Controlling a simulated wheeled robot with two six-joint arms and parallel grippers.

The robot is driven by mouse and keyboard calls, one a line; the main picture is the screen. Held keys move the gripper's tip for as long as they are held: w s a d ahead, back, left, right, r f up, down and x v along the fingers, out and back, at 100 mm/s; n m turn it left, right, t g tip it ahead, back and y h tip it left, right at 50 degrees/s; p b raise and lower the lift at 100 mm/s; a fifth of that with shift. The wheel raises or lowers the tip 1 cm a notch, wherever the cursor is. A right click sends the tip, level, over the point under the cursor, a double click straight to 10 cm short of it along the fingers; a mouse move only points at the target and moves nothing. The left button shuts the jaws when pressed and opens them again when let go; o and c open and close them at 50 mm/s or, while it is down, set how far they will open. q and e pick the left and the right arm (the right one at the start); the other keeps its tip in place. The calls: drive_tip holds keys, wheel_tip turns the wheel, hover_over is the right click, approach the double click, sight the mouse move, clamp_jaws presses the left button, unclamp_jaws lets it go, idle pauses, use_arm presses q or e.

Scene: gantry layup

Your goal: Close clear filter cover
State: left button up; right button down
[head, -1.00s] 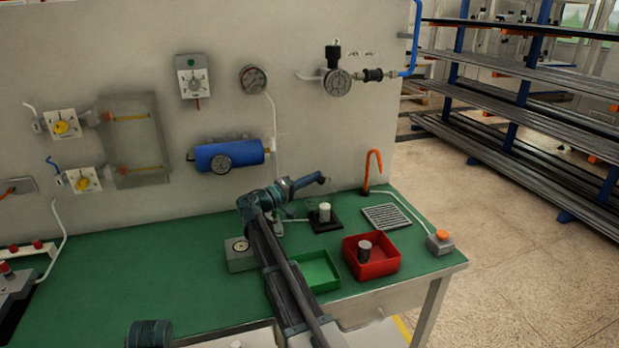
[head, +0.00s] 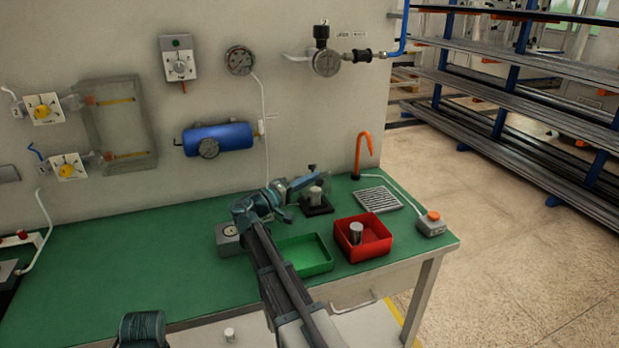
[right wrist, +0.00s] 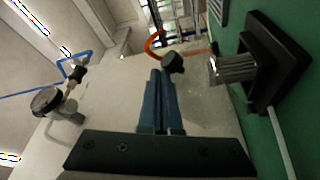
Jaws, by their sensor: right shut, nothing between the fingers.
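The filter stands on the green bench as a black square base (head: 317,207) with a pale metal cylinder (head: 314,194) on it. In the right wrist view the ribbed cylinder (right wrist: 235,68) and the black base (right wrist: 292,65) are at the right. A dark round knob (right wrist: 173,62) shows near my fingertips. The clear cover is faint, and its edges and angle are hard to tell. My right gripper (head: 316,176) is shut and empty, beside the knob (head: 311,167) and above the filter. In the wrist view its fingers (right wrist: 160,74) are together; contact with the knob is unclear. My left gripper is out of view.
A green tray (head: 322,266) and a red bin (head: 378,252) with a metal cylinder stand in front of the filter. A vent grille (head: 377,199), orange hook (head: 361,150) and orange-button box (head: 432,224) lie to the right. The wall with gauges is behind.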

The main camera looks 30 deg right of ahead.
idle(0.5)
drive_tip(key=a+f, duration=0.1)
drive_tip(key=a, duration=0.6)
drive_tip(key=shift+s+a+b, duration=0.25)
drive_tip(key=shift+s+b, duration=0.1)
drive_tip(key=shift+b, duration=0.1)
